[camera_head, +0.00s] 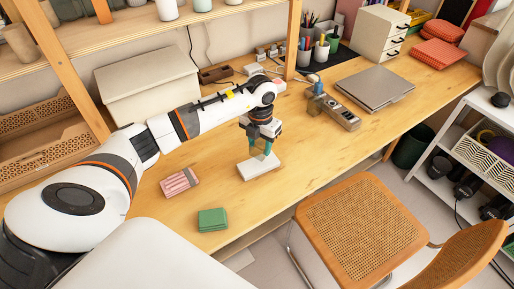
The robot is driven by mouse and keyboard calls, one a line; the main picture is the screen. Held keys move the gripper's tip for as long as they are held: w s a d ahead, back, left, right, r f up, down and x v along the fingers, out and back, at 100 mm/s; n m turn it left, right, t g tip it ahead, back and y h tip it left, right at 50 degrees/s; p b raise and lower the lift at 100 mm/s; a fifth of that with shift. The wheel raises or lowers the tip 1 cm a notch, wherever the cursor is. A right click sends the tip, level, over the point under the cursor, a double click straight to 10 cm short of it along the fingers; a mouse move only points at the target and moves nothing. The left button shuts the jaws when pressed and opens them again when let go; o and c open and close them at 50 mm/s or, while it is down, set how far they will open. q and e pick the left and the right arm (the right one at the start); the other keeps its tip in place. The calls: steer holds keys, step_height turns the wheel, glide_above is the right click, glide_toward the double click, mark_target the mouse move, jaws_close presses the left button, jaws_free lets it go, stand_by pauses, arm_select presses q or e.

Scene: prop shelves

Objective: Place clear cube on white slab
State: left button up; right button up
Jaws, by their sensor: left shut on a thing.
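My left gripper (260,151) points down over the desk, right above the white slab (260,170). The slab is a flat white block lying on the wooden desk. The gripper is shut on a small see-through thing, the clear cube (258,155), which is hard to make out between the teal fingertips. It is at or just above the slab's top; I cannot tell whether it touches. My right gripper is not in view.
A green block (213,220) and a pink striped pad (179,182) lie on the desk at left. A grey laptop (375,88) and a grey device (334,111) lie to the right. A cane chair (362,228) stands at the desk's front edge.

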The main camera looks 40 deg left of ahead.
mark_target(258, 154)
arm_select(q)
steer(key=shift+a+f, duration=0.1)
steer(key=shift+f, duration=0.2)
steer(key=shift+s+f, duration=0.2)
steer(key=shift+f, duration=0.05)
step_height(258, 154, down, 2)
steer(key=shift+f+p, duration=0.15)
steer(key=shift+p, duration=0.15)
steer(key=shift+f, duration=0.6)
steer(key=o, duration=1.2)
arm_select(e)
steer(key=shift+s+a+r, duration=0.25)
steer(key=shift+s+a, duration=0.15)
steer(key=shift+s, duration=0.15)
